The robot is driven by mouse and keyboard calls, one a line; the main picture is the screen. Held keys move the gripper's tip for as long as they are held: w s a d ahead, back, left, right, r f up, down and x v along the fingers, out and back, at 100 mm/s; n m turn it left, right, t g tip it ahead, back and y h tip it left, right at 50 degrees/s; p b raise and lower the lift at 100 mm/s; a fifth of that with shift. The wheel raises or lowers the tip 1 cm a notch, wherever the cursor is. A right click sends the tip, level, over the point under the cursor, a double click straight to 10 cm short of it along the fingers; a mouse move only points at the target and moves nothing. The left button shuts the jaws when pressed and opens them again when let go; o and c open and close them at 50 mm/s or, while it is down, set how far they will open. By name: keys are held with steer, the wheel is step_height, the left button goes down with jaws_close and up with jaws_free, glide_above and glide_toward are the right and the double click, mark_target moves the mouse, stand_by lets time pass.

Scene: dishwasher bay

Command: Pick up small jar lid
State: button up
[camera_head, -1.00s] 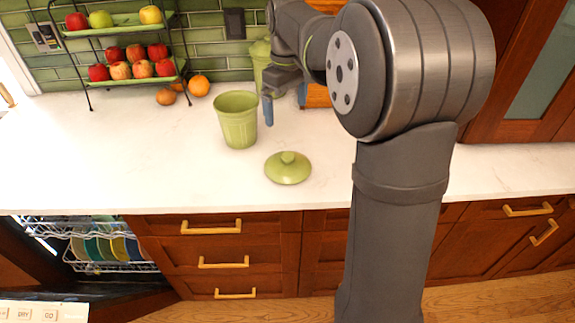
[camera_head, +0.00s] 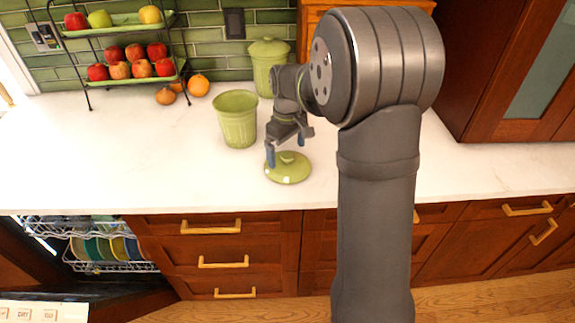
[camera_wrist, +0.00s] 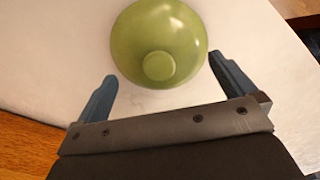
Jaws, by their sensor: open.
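The small jar lid (camera_head: 289,172) is green and round with a knob on top. It lies on the white counter in front of the open green jar (camera_head: 237,118). My gripper (camera_head: 286,157) is just above the lid's back side, pointing down, with its blue fingers apart. In the wrist view the lid (camera_wrist: 158,32) and its knob appear ahead of and between the fingertips of my gripper (camera_wrist: 168,68). Nothing is between the fingers. Whether a finger touches the lid cannot be told.
A taller lidded green jar (camera_head: 268,68) stands behind, near the tiled wall. A two-tier fruit rack (camera_head: 112,78) and loose oranges (camera_head: 199,85) are at the back left. The counter's front edge lies close in front of the lid. The counter's left part is clear.

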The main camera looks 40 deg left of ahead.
mark_target(288, 156)
step_height(288, 156, down, 3)
steer(key=shift+w+f, duration=0.1)
steer(key=shift+c, duration=0.4)
steer(key=c, duration=1.1)
steer(key=shift+c, duration=1.3)
